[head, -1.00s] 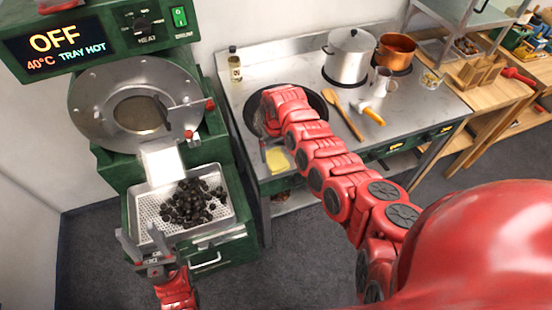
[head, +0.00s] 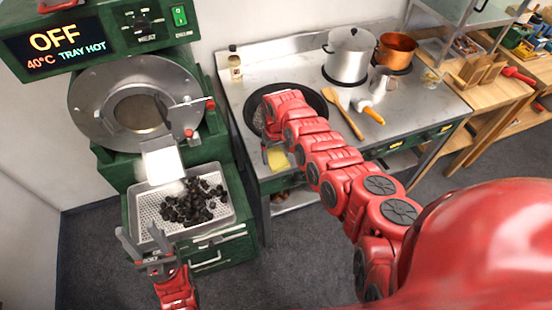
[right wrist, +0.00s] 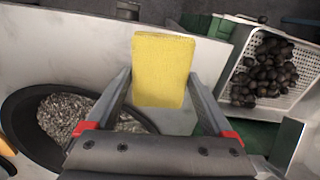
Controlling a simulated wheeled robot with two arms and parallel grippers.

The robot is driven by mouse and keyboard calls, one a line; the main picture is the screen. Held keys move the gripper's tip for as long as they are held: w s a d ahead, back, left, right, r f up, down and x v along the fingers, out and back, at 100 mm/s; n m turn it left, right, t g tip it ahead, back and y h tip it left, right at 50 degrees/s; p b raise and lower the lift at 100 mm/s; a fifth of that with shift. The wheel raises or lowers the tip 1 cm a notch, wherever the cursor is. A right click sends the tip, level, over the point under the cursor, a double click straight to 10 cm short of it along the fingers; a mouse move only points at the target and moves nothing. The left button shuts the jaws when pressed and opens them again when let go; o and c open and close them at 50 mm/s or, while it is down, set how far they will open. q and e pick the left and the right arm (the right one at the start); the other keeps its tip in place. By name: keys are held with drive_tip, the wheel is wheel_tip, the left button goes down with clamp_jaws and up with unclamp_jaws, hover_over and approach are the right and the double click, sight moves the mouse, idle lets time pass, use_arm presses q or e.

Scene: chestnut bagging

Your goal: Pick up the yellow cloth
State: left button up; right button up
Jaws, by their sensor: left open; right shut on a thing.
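The yellow cloth (head: 278,158) shows at the front left corner of the steel worktop in the head view. In the right wrist view the cloth (right wrist: 163,68) is a flat yellow rectangle between the fingers of my right gripper (right wrist: 160,92), which is shut on it. In the head view my right gripper (head: 268,146) is partly hidden by its own arm. I cannot tell whether the cloth still touches the worktop. My left gripper (head: 142,242) is open and empty in front of the perforated tray.
The perforated tray (head: 147,207) holds dark chestnuts below the green roaster (head: 115,178). On the steel worktop (head: 300,70) are a black pan (head: 315,100) beside my right wrist, a wooden spoon (head: 345,116), an orange-handled tool (head: 373,115), a steel pot (head: 348,60) and a copper pot (head: 396,50).

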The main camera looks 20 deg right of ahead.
sight(276, 170)
drive_tip(key=shift+r, duration=0.2)
drive_tip(key=shift+r, duration=0.25)
drive_tip(key=shift+s+a+r+b, duration=0.1)
drive_tip(key=shift+r+b, duration=0.25)
drive_tip(key=shift+r, duration=0.3)
drive_tip(key=shift+s+a+r+b, duration=0.1)
drive_tip(key=shift+r+b, duration=0.25)
drive_tip(key=shift+r, duration=0.25)
drive_tip(key=s, duration=0.2)
drive_tip(key=s+a+b, duration=0.1)
drive_tip(key=s, duration=0.1)
drive_tip(key=shift+s+a+r, duration=0.15)
drive_tip(key=shift+s, duration=0.1)
drive_tip(key=s+a+r+p, duration=0.1)
drive_tip(key=s+a+p, duration=0.1)
drive_tip(key=s, duration=0.8)
drive_tip(key=shift+s+a+r, duration=0.2)
drive_tip(key=shift+s+a, duration=0.05)
drive_tip(key=shift+a, duration=0.05)
